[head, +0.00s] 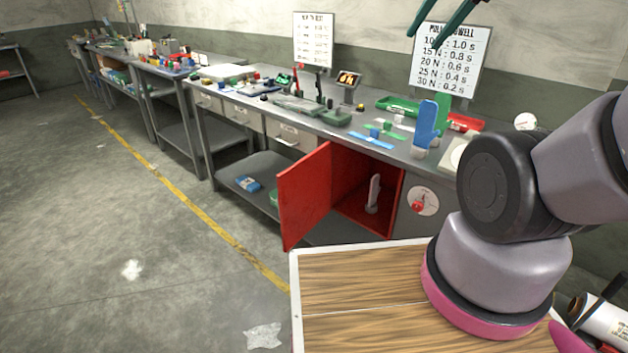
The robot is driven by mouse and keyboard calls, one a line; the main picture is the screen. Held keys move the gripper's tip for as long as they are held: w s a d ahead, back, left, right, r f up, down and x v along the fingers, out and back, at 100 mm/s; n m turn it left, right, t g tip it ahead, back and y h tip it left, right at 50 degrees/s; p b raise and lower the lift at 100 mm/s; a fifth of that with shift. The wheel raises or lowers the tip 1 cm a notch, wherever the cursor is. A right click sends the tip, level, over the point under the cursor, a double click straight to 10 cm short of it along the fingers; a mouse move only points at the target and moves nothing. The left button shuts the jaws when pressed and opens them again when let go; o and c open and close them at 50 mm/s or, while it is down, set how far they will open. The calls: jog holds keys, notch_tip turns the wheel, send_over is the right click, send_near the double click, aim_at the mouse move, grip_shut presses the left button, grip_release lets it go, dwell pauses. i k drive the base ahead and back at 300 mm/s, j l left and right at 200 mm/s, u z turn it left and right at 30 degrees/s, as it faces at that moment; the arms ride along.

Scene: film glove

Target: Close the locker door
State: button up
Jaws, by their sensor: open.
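The red locker (360,197) sits under the workbench, with its open side towards me. Its red door (305,196) is hinged on the left and stands swung open, out over the floor. A pale upright object (374,193) stands inside the locker. My gripper (437,20) is at the top edge of the head view, with two dark green fingers apart and empty. It is high above the bench and well away from the door. Its upper part is cut off by the frame.
The workbench top (359,124) carries tools, trays and a blue glove shape (428,122). A round dial with a red knob (419,204) is right of the locker. My arm fills the right side. Open floor (150,230) lies left of the door.

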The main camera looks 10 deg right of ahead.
aim_at(304, 194)
jog(key=i+j+z, duration=0.1)
jog(key=z, duration=0.4)
jog(key=j+z, duration=0.45)
jog(key=i+j+z, duration=0.1)
jog(key=j+z, duration=0.25)
jog(key=j, duration=0.75)
jog(key=j+z, duration=0.3)
jog(key=j, duration=0.75)
jog(key=k+j, duration=0.1)
jog(key=j, duration=0.9)
jog(key=k, duration=0.6)
